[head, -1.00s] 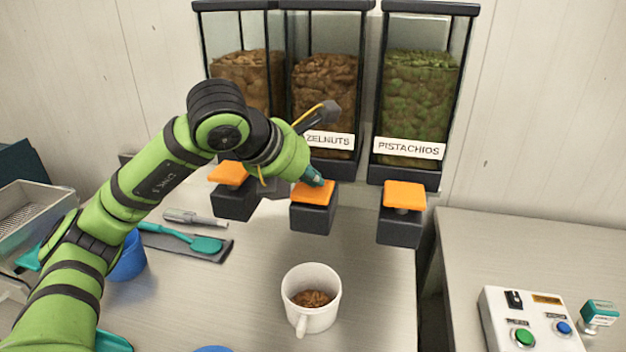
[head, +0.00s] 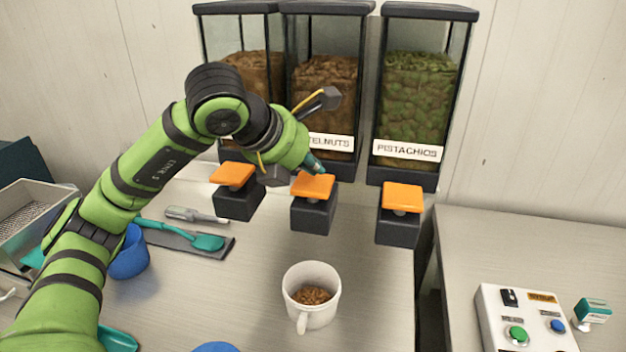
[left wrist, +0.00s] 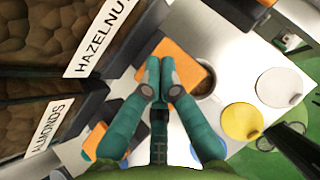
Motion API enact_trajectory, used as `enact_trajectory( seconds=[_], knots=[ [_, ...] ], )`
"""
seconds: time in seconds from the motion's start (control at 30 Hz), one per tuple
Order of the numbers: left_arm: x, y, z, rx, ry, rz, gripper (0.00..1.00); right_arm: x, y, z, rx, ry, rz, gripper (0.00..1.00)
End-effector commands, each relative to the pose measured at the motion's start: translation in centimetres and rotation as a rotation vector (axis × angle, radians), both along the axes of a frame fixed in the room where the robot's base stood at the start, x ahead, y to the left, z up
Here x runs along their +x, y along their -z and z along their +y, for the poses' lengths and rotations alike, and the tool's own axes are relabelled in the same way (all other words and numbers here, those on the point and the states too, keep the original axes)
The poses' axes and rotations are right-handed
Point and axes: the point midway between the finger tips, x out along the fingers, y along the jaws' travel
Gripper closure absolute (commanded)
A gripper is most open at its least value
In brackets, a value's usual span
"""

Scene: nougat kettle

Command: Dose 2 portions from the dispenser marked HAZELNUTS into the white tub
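The HAZELNUTS dispenser (head: 325,105) is the middle of three clear hoppers, its label partly covered by my left arm. Its orange push plate (head: 313,187) sits raised, with the pale stem showing beneath; the plate also shows in the left wrist view (left wrist: 187,66). The white tub (head: 311,312) stands on the bench in front of this dispenser, with brown nuts inside. My left gripper (head: 317,167) is just above the back of the orange plate; contact is unclear. Its teal fingers (left wrist: 160,72) are together and hold nothing. My right gripper is not in view.
The PISTACHIOS dispenser (head: 415,110) stands right, the ALMONDS dispenser (left wrist: 30,105) left. A blue container (head: 130,255), a teal scoop (head: 205,242) and a grey-handled tool (head: 195,215) lie left. A button box (head: 525,320) is at the right.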

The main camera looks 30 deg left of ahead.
Motion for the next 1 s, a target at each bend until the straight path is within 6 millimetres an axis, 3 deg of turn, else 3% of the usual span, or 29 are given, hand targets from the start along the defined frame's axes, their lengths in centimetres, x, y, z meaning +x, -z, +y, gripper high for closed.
enact_trajectory(
  seconds=[0.5,1.0],
  knots=[
    [0.0,-4.9,0.0,-0.001,0.001,-0.001,1.00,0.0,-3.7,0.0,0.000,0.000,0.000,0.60],
    [0.0,-4.9,0.0,0.000,0.000,-0.001,1.00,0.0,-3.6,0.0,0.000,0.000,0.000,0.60]
  ],
)
